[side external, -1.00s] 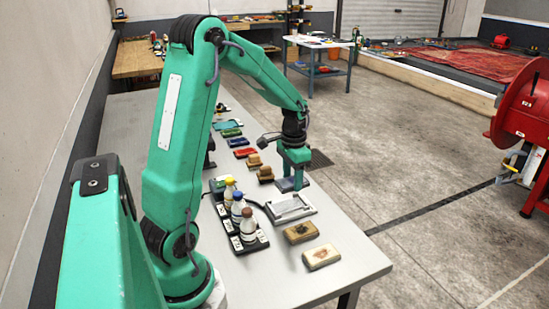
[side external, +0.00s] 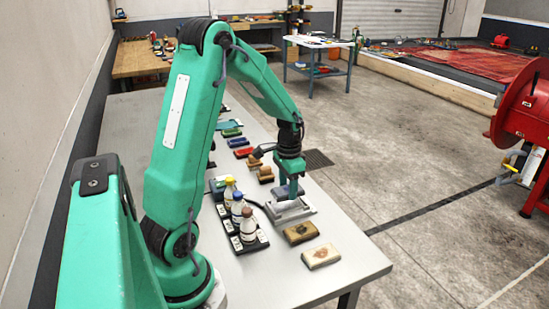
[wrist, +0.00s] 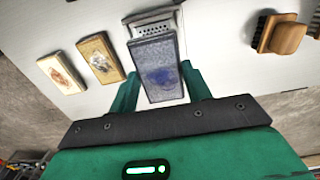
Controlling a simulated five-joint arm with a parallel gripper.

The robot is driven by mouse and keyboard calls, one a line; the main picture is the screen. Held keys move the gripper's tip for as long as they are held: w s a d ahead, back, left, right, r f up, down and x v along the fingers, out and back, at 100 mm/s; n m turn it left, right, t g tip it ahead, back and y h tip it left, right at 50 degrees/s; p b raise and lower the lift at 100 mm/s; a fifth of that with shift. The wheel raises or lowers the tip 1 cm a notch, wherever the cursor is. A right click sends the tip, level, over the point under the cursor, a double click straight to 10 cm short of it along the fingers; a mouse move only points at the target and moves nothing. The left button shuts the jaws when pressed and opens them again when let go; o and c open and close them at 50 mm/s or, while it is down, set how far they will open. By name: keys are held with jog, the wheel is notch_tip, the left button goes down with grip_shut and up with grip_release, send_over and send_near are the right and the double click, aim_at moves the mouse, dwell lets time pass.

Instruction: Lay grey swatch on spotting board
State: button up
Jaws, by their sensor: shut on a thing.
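My gripper (side external: 289,183) is shut on the grey swatch (wrist: 160,82), a flat speckled grey pad with a dark blue stain. In the wrist view the swatch sits between the two green fingers. In the side view the swatch (side external: 284,193) is low at the fingertips, partly hidden by them. The spotting board (side external: 298,212) is a pale tray with a perforated face, lying on the bench just below the gripper. Its far end (wrist: 153,28) shows in the wrist view past the swatch, which covers the rest. I cannot tell whether they touch.
A tan pad (side external: 301,233) and a cream stained pad (side external: 321,256) lie near the board on the bench's right edge. A rack with several capped bottles (side external: 238,208) stands left of the board. Wooden-backed brushes (side external: 265,174) lie behind.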

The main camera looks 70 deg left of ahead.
jog(key=shift+f, duration=1.45)
jog(key=shift+f, duration=0.5)
dwell(0.8)
jog(key=o, duration=1)
jog(key=shift+o, duration=0.7)
jog(key=shift+o, duration=1.1)
jog(key=shift+r, duration=0.2)
jog(key=shift+r, duration=3.35)
